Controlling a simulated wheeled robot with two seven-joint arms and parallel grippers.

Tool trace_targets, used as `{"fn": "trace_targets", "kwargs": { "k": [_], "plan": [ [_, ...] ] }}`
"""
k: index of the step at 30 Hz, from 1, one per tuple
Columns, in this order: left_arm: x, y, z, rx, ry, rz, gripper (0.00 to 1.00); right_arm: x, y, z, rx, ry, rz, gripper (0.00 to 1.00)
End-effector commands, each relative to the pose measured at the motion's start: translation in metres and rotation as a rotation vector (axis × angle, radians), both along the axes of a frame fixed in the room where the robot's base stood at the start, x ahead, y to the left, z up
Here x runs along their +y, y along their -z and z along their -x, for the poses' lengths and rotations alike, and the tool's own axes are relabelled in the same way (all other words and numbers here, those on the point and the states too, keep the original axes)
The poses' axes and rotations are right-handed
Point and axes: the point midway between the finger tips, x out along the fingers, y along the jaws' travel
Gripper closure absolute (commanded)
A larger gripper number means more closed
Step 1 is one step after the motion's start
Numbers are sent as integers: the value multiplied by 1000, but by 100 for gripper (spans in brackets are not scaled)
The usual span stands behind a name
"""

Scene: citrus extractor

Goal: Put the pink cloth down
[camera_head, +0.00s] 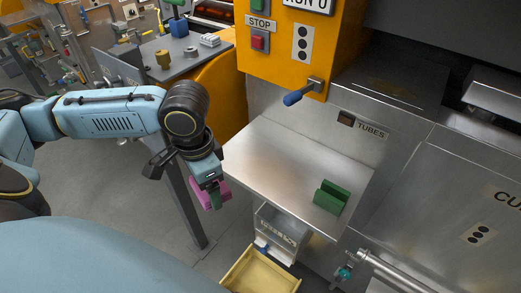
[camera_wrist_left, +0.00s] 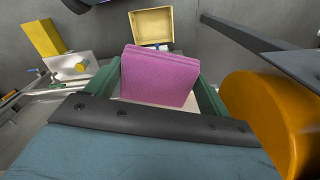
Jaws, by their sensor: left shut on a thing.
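The pink cloth (camera_head: 224,191) is in my left gripper (camera_head: 211,190), at the left end of the steel worktop (camera_head: 285,170) in the head view. In the left wrist view the cloth (camera_wrist_left: 161,78) is a flat pink block standing between the two green fingers of the left gripper (camera_wrist_left: 163,88). The gripper is shut on it. The cloth looks clear of the worktop, but the gap is hard to judge. My right gripper does not show.
A green block with a slot (camera_head: 331,196) sits on the worktop's right part. A yellow tray (camera_head: 262,272) is below the front edge. A blue-handled lever (camera_head: 300,95) hangs from the orange panel. The middle of the worktop is bare.

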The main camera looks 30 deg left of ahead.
Motion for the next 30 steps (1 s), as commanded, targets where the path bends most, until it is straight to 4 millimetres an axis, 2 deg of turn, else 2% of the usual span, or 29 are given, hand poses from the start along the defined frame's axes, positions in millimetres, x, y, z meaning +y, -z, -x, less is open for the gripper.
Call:
{"fn": "trace_targets", "kwargs": {
  "k": [3, 7, 21, 30],
  "plan": [
    [5, -6, 10, 1, 38, 0, 45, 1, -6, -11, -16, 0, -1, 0],
    [4, -7, -3, -3, 50, 5, 45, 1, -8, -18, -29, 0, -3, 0],
    [-6, -7, -121, -1, 47, 4, 45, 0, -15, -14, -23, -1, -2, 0],
    [-11, -7, -182, 0, 48, 3, 45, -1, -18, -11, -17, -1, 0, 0]
  ]
}}
